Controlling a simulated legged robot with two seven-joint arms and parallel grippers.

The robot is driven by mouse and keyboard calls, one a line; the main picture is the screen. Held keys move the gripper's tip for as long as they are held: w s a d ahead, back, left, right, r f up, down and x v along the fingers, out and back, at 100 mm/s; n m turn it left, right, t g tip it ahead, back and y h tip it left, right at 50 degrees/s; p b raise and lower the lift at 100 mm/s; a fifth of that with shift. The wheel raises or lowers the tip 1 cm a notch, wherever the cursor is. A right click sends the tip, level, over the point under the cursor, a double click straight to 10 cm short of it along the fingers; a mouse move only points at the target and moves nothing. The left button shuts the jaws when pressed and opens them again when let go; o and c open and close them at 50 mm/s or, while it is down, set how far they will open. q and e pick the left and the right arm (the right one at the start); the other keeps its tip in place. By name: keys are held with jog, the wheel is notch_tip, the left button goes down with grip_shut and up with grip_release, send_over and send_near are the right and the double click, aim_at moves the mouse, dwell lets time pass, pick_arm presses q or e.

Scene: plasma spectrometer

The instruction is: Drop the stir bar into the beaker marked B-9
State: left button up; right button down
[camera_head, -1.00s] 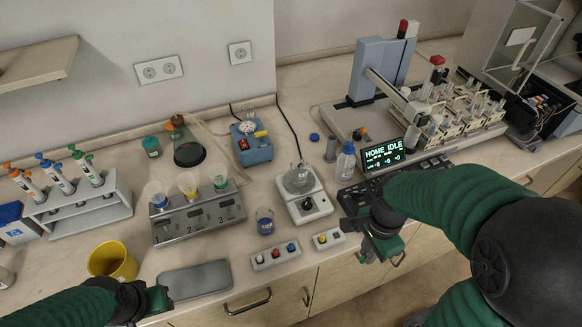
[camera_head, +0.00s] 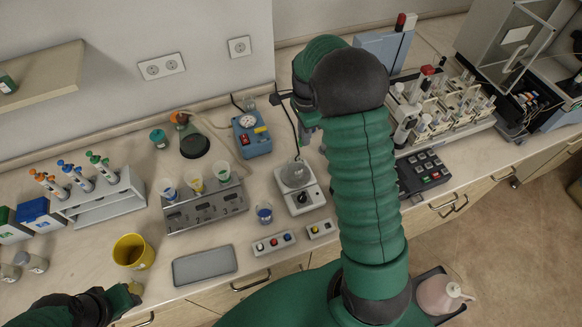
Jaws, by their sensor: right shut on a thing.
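No stir bar shows clearly, and no B-9 mark can be read. A glass beaker (camera_head: 295,174) stands on the white stirrer plate (camera_head: 303,201). A small beaker with blue contents (camera_head: 264,213) stands on the bench in front of it. My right arm reaches across the bench to the back. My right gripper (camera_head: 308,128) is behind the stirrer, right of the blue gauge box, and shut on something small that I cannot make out. My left gripper (camera_head: 130,291) is low at the front left, by the yellow cup; its jaws are unclear.
A block with three cups (camera_head: 205,208) stands left of the stirrer. The yellow cup (camera_head: 133,251), a grey tray (camera_head: 205,265) and two button boxes (camera_head: 273,243) line the front. A rack of tubes (camera_head: 105,200) is left. My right arm hides the bench right of the stirrer.

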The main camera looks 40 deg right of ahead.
jog(key=f+b, duration=0.1)
jog(key=f, duration=0.2)
jog(key=f+b, duration=0.1)
jog(key=shift+d+f+b, duration=0.25)
jog(key=shift+d+b, duration=0.1)
jog(key=shift+d, duration=0.05)
jog(key=c, duration=1.8)
grip_release()
jog(key=o, duration=0.4)
jog(key=shift+s+a+r, duration=0.1)
jog(key=shift+a, duration=0.05)
jog(key=shift+o, duration=0.2)
jog(key=shift+a, duration=0.15)
jog(key=shift+r, duration=0.1)
